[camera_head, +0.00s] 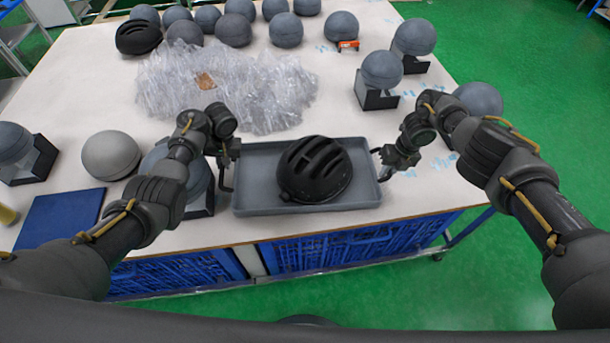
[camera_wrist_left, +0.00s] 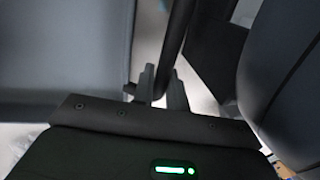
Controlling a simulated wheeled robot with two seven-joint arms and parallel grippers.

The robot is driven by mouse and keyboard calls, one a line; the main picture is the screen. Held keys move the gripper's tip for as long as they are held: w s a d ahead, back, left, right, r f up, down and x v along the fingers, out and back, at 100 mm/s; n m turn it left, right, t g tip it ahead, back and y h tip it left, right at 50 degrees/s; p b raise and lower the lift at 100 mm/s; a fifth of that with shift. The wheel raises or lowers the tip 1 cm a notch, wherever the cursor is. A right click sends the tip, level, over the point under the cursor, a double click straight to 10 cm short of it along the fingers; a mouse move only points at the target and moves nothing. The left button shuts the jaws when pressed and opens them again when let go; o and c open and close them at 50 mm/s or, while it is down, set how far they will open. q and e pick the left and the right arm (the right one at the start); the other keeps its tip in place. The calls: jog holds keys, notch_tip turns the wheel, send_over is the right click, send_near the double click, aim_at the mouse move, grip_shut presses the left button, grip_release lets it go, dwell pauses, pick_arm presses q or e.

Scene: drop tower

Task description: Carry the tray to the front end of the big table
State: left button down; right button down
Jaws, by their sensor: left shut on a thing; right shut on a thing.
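The grey tray (camera_head: 260,205) lies near the front edge of the big white table (camera_head: 80,80), with a black helmet (camera_head: 316,170) in it. My left gripper (camera_head: 228,165) is at the tray's left end, shut on the dark handle there. In the left wrist view my left gripper's fingers (camera_wrist_left: 160,88) close around the dark handle bar (camera_wrist_left: 175,40), with the tray (camera_wrist_left: 65,60) beside it. My right gripper (camera_head: 384,165) is at the tray's right end, shut on the handle there. I cannot tell whether the tray touches the table.
A grey ball on a black stand (camera_head: 200,203) is close to the tray's left end. Clear plastic bags (camera_head: 230,85) lie behind it. Several balls and a black helmet (camera_head: 138,37) stand at the back. A blue mat (camera_head: 60,215) lies at left. Blue crates (camera_head: 345,245) are under the table.

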pick_arm(q)
jog(key=shift+w+r, duration=0.1)
jog(key=shift+r, duration=0.05)
pick_arm(e)
jog(key=shift+w+r, duration=0.1)
jog(key=shift+r, duration=0.1)
